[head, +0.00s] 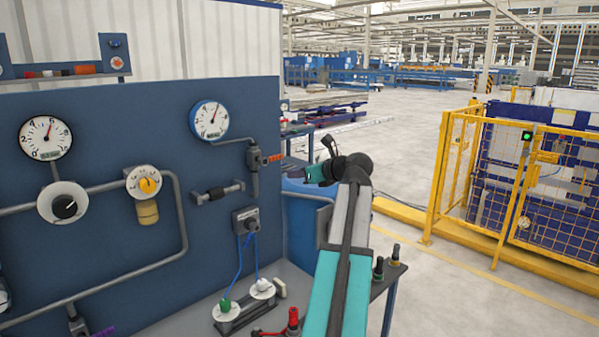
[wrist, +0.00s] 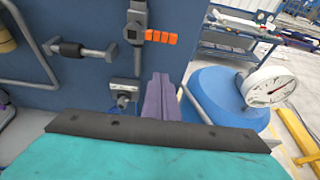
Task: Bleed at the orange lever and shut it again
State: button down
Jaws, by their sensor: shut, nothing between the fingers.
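The orange lever (head: 273,158) sticks out to the right, roughly level, from a grey valve on the blue panel. It also shows in the wrist view (wrist: 161,37), above the fingers. A blue-rimmed gauge (head: 209,119) hangs up and left of the valve, with a pipe running between them. Its needle points up and slightly right. My gripper (head: 307,174) is right of the lever and a little lower, apart from it in the head view. In the wrist view its purplish fingers (wrist: 160,98) are together and empty, pointing at the panel.
A socket with blue cables (head: 245,221) sits below the lever. A blue tank (head: 300,222) stands behind my arm. A yellow fence (head: 470,180) is right, with open floor before it.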

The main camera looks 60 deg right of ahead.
aim_at(271, 159)
jog(key=w+d+r+p, duration=0.1)
jog(key=w+d+p, duration=0.1)
jog(key=w, duration=0.4)
jog(key=shift+r+p, duration=0.35)
jog(key=shift+r, duration=0.05)
